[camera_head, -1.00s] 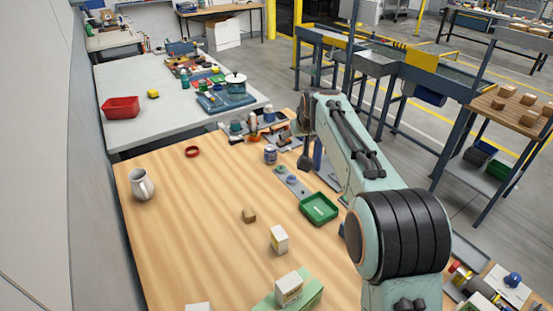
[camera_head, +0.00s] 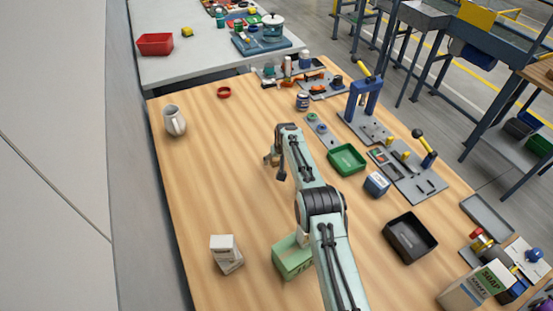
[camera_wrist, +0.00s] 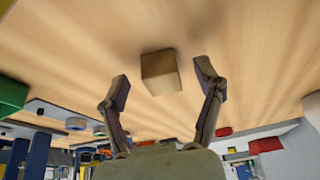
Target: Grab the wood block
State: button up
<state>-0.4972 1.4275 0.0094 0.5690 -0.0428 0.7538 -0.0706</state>
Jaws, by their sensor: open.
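The wood block (camera_wrist: 160,73) is a small tan cube on the wooden table, seen in the wrist view just ahead of and between my fingertips. My gripper (camera_wrist: 164,84) is open, with one finger on either side of the block; a gap shows between each fingertip and the block. In the head view my gripper (camera_head: 271,160) is low over the middle of the table, left of the green tray.
The green tray (camera_head: 346,159) is right of my gripper. A white mug (camera_head: 174,121) and red ring (camera_head: 224,92) stand farther back. White boxes (camera_head: 224,249) and a green box (camera_head: 290,257) are nearer. A black bin (camera_head: 410,238) is at right. Table left of the gripper is clear.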

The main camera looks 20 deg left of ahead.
jog(key=shift+f, duration=0.15)
jog(key=c, duration=1)
